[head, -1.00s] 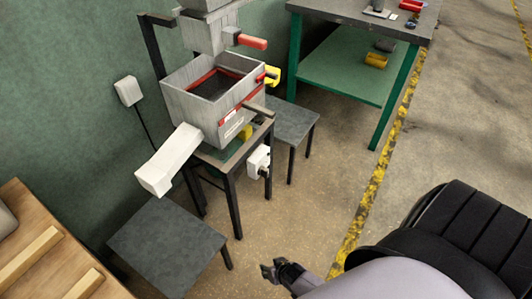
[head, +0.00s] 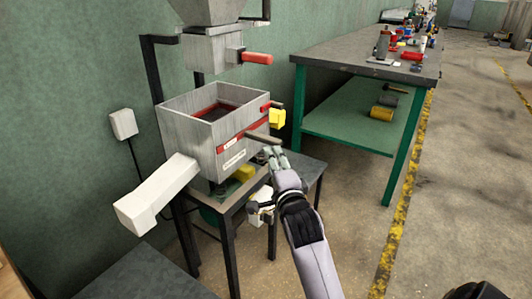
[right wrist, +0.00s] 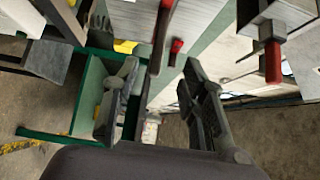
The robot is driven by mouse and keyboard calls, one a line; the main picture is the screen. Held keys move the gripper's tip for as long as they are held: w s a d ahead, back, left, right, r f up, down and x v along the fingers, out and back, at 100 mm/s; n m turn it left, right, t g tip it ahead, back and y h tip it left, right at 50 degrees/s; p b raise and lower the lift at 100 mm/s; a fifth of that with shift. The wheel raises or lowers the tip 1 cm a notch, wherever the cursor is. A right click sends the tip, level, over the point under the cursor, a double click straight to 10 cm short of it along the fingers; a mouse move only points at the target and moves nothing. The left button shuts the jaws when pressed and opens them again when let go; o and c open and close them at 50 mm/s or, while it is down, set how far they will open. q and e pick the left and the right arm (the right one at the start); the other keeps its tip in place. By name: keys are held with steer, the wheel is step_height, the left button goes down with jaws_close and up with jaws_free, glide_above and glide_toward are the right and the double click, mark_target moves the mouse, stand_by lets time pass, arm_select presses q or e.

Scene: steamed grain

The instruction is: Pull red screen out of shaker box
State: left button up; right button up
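The grey shaker box (head: 185,122) stands open-topped on a small dark stand in the head view. The red screen (head: 238,137) shows as a red strip across its front side, and red edging shows inside the box. A dark bar handle (head: 263,137) sticks out from the strip. My right gripper (head: 270,154) is just below and in front of this handle. In the right wrist view my right gripper (right wrist: 160,88) has its fingers spread apart, with a dark bar end between or beyond them; contact cannot be told. My left gripper is not in view.
A red-handled hopper (head: 257,58) hangs above. A white chute (head: 155,195) slopes down left. A green-legged workbench (head: 350,62) stands at right. Open floor lies in front.

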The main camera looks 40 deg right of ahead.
mark_target(263, 142)
steer(key=b+x, duration=0.1)
steer(key=x, duration=0.9)
steer(key=shift+w+d, duration=0.1)
steer(key=shift+w, duration=0.05)
steer(key=b+x, duration=0.1)
steer(key=x, duration=0.3)
steer(key=shift+f, duration=0.1)
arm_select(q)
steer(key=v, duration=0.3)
arm_select(e)
steer(key=shift+x, duration=0.85)
steer(key=shift+c, duration=0.5)
jaws_close()
